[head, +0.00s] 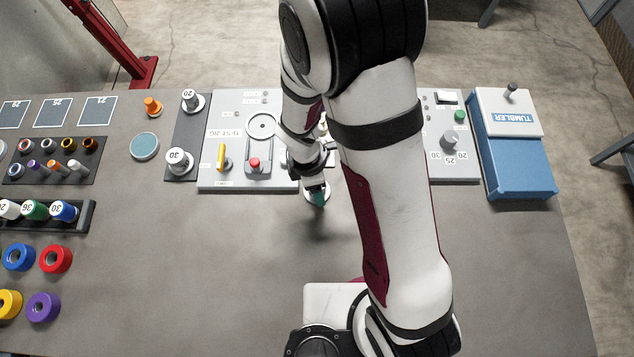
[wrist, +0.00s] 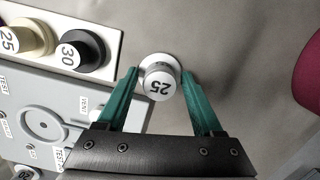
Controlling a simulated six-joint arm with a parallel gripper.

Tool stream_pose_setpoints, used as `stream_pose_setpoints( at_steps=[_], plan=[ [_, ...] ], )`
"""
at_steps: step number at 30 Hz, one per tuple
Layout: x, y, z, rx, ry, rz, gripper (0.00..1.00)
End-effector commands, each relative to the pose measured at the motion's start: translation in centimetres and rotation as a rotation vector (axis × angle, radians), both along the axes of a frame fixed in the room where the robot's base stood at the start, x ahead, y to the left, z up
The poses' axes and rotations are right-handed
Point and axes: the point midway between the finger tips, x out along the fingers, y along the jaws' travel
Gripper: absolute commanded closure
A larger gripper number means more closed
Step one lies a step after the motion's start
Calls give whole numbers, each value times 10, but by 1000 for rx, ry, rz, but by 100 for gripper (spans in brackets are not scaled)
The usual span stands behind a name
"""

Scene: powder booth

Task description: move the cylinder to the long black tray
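In the head view my gripper (head: 317,195) is low over the bench, in front of the test rig; a bit of white (head: 326,187) shows beside the fingers, the rest of the cylinder is hidden. The long black tray (head: 89,216) lies at the left with white, green and blue cylinders in it.
The test rig panel (head: 210,178) is behind my gripper. Cylinders marked 30 (wrist: 80,50) and 25 (wrist: 27,36) stand close by on a pale strip. Coloured rings (head: 56,259) lie at the front left. A blue tumbler (head: 520,178) is at the right. The bench between gripper and tray is clear.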

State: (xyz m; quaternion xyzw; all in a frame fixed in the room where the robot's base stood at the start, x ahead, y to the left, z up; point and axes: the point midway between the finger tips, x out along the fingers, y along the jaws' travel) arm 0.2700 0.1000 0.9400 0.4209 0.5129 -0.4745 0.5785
Motion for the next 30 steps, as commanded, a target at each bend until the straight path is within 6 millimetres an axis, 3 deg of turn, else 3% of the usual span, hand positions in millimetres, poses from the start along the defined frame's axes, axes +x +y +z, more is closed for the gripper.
stream_pose_setpoints(
  at_steps=[1, 11, 23, 30],
  plan=[
    [0, 0, 0, 0, 0, 0, 43],
    [0, 0, 0, 0, 0, 0, 100],
    [0, 0, 3, -1, -1, -1, 100],
    [2, 0, 37, 1, -6, -1, 100]
  ],
)
